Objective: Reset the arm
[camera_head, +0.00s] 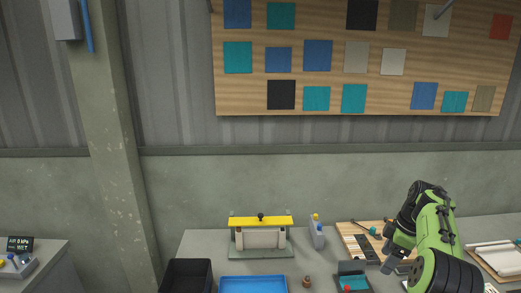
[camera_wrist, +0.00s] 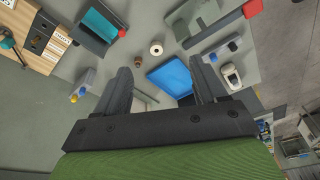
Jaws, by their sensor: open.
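My green and black arm (camera_head: 437,235) shows at the right in the head view, bent and raised over the right part of the workbench. My gripper (camera_head: 390,262) is at its lower left end, small in that view. In the wrist view my gripper (camera_wrist: 160,66) has its two dark fingers spread wide apart, with nothing held between them. The blue tray (camera_wrist: 172,78) shows beyond the gap between the fingers, apart from them.
The bench holds a yellow-topped fixture (camera_head: 261,222), a blue tray (camera_head: 252,285), a black bin (camera_head: 187,275), a wooden board with tools (camera_head: 350,235) and a dark tray with teal inside (camera_head: 353,282). A pale tray (camera_head: 497,257) lies right of my arm. Air above the bench is clear.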

